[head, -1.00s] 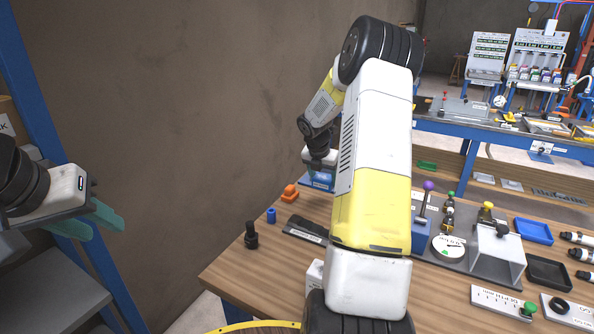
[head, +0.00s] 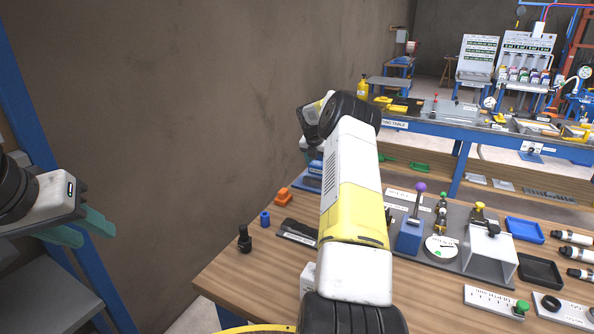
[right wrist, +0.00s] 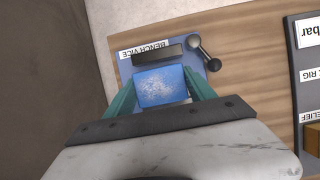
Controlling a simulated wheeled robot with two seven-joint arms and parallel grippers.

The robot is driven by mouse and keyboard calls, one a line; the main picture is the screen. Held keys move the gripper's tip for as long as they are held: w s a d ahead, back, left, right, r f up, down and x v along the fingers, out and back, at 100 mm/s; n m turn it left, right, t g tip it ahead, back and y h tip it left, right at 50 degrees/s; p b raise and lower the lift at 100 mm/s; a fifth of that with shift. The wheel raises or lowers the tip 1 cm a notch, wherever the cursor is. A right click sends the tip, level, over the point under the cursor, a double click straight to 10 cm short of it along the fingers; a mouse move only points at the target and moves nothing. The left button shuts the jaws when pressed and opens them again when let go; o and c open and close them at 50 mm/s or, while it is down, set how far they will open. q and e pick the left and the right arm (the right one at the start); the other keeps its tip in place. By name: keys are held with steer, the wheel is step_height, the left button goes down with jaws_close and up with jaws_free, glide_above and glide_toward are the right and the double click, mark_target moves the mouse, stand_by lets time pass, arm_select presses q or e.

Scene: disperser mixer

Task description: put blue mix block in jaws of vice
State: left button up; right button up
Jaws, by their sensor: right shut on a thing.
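The blue mix block (right wrist: 160,86), with a pale speckled top, is between the teal fingers of my right gripper (right wrist: 160,98) in the right wrist view; the gripper is shut on it. The bench vice (right wrist: 205,82) has a blue body, a dark jaw bar just beyond the block, and a grey handle at its right. The block appears over the vice; its height and whether it touches the jaws I cannot tell. In the head view my right arm hides the block and most of the vice (head: 311,182). My left gripper (head: 88,232) is open and empty, left of the table.
An orange part (head: 283,196), a blue cylinder (head: 265,219) and a black knobbed piece (head: 245,240) stand on the wooden table's left side. A blue lever device (head: 410,236) and trays (head: 524,230) are at the right. A brown wall (head: 190,120) is close behind the vice.

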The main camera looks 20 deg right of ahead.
mark_target(318, 172)
steer(key=shift+f, duration=1.65)
steer(key=shift+f, duration=0.2)
steer(key=o, duration=1.8)
